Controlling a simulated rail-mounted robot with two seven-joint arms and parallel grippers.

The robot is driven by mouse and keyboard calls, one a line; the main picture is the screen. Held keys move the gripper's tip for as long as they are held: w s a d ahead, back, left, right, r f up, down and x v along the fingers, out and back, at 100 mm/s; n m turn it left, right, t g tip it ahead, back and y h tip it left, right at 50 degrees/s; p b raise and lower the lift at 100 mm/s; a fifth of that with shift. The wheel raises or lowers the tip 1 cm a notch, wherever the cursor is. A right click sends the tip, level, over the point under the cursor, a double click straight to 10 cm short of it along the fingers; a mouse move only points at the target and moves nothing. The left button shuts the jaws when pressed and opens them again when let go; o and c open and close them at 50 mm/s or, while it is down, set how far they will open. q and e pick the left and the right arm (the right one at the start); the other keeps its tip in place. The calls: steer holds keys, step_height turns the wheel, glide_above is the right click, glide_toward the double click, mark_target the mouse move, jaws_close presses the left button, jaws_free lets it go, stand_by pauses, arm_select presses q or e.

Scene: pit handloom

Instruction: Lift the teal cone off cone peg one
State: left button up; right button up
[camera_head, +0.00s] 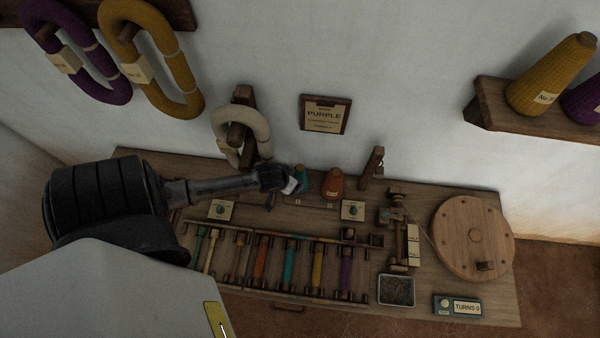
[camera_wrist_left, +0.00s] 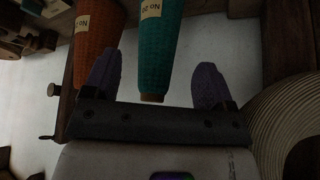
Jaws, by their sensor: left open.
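The teal cone (camera_head: 302,179) stands upright toward the back of the wooden bench, partly hidden by my left gripper. In the left wrist view the teal cone (camera_wrist_left: 162,48) carries a pale number label, and its brown tip lies between the two fingers. My left gripper (camera_head: 282,181) comes in from the left at the cone. In the wrist view the left gripper (camera_wrist_left: 158,84) is open, with a finger on each side and gaps visible. The cone peg is hidden under the cone. My right gripper is not in view.
An orange cone (camera_head: 333,184) stands close on the right of the teal one and also shows in the wrist view (camera_wrist_left: 92,50). A cream hank (camera_head: 240,135) hangs on its peg at the left. Coloured bobbins (camera_head: 290,262) lie in a front rack. A wooden wheel (camera_head: 472,233) stands right.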

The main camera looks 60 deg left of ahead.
mark_target(297, 172)
arm_select(q)
steer(key=w, duration=0.1)
steer(key=w+a, duration=0.1)
steer(key=w, duration=0.1)
steer(key=shift+w+a, duration=0.25)
steer(key=shift+w, duration=0.15)
steer(key=shift+w+f, duration=0.15)
steer(key=shift+f, duration=0.35)
steer(key=c, duration=1.2)
steer(key=shift+c, duration=0.2)
steer(key=shift+r, duration=0.15)
